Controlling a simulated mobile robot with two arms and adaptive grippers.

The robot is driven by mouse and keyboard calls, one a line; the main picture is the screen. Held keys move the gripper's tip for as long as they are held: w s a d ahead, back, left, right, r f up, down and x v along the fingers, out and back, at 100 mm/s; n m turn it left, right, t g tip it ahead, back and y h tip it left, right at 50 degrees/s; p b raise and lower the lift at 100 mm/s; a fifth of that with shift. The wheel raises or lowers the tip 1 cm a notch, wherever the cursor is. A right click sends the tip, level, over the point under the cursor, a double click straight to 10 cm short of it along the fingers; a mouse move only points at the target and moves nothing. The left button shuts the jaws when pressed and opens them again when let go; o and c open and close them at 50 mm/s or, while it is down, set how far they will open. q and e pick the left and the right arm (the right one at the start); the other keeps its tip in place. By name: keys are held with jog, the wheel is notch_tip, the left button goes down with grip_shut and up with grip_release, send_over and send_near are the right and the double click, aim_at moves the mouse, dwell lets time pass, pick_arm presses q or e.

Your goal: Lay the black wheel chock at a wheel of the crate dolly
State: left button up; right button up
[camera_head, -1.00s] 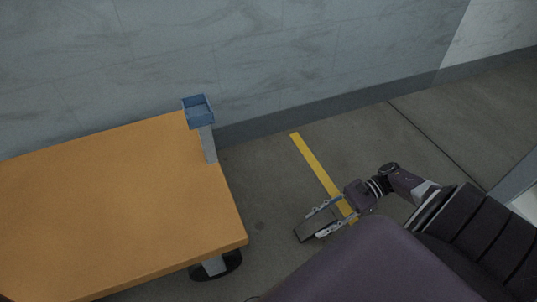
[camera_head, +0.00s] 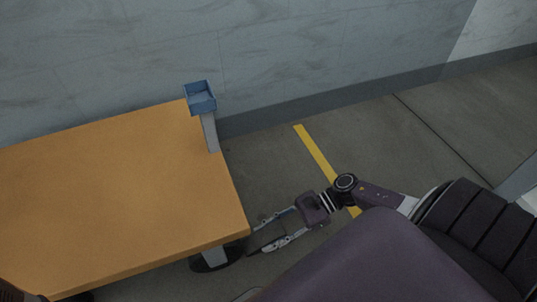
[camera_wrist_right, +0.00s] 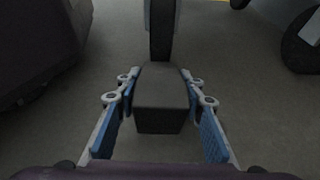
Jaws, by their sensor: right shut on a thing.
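My right gripper (camera_head: 267,233) is low over the floor beside the near right corner of the orange-topped table. It is shut on the black wheel chock (camera_wrist_right: 161,100), a dark block between the blue finger pads in the right wrist view. Straight ahead of the chock there stands a narrow black wheel (camera_wrist_right: 161,30) between grey side plates. The chock's far end lies close to this wheel in the picture; I cannot tell whether they touch. No whole crate dolly can be made out. My left gripper is not in view.
The orange-topped table (camera_head: 120,195) fills the left of the head view, with a blue tray (camera_head: 200,98) on a post at its far corner. A black round part (camera_head: 216,262) is under its near corner. A yellow line (camera_head: 318,152) crosses clear floor.

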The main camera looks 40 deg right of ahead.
aim_at(268, 241)
notch_tip(268, 241, down, 4)
jog(key=b, duration=0.3)
jog(key=shift+r, duration=0.3)
jog(key=o, duration=1.3)
jog(key=shift+o, duration=0.2)
